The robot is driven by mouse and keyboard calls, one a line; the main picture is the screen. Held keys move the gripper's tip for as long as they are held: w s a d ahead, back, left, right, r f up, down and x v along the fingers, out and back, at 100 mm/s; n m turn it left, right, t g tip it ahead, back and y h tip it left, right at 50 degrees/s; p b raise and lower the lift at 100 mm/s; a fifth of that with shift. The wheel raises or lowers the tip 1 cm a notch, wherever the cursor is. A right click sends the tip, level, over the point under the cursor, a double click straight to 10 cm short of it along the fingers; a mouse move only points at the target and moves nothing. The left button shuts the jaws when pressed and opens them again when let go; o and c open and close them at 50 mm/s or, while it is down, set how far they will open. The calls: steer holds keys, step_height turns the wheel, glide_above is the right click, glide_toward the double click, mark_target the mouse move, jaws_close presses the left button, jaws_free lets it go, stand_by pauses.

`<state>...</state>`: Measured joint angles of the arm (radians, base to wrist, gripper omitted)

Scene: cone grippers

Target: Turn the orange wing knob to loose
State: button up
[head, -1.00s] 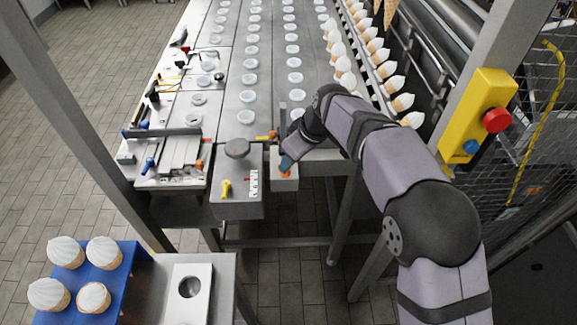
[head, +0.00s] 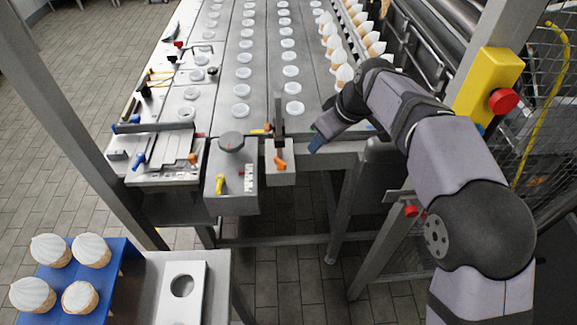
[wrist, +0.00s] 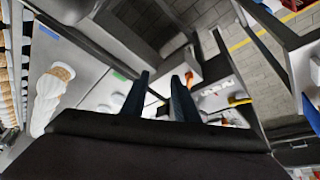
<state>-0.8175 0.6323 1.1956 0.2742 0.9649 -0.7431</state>
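The orange wing knob (head: 280,163) is on the front of a small light-grey box (head: 281,177) at the near end of the conveyor table. Its wings look slanted in the head view. My gripper (head: 315,143) is to the right of the box, apart from the knob. In the wrist view, my two dark fingers (wrist: 162,76) stand apart with nothing seen between them. A small orange part, seemingly the knob (wrist: 189,77), shows just right of the right finger. Any loose or tight marking is too small to read.
A grey control box (head: 232,185) with a dark round knob and yellow lever stands left of the knob box. A dark upright post (head: 278,115) rises behind it. A yellow box with a red button (head: 502,101) is at right. Cones fill a blue tray (head: 117,262) at lower left.

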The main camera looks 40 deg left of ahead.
steer(key=d+f+m, duration=0.1)
steer(key=d+f, duration=0.2)
steer(key=d, duration=0.1)
steer(key=m+g+y+b, duration=0.15)
steer(key=m+y, duration=0.75)
steer(key=m, duration=2.5)
glide_toward(285, 164)
steer(key=a, duration=0.2)
steer(key=shift+t, duration=0.25)
steer(key=shift+f+p+x, duration=0.15)
steer(key=shift+p+x, duration=0.05)
steer(key=shift+x, duration=1.6)
steer(key=shift+f+p+x, duration=0.15)
steer(key=shift+p+x, duration=0.05)
steer(key=shift+x, duration=1.55)
steer(key=shift+s+d, duration=0.1)
steer(key=shift+d, duration=0.05)
jaws_close()
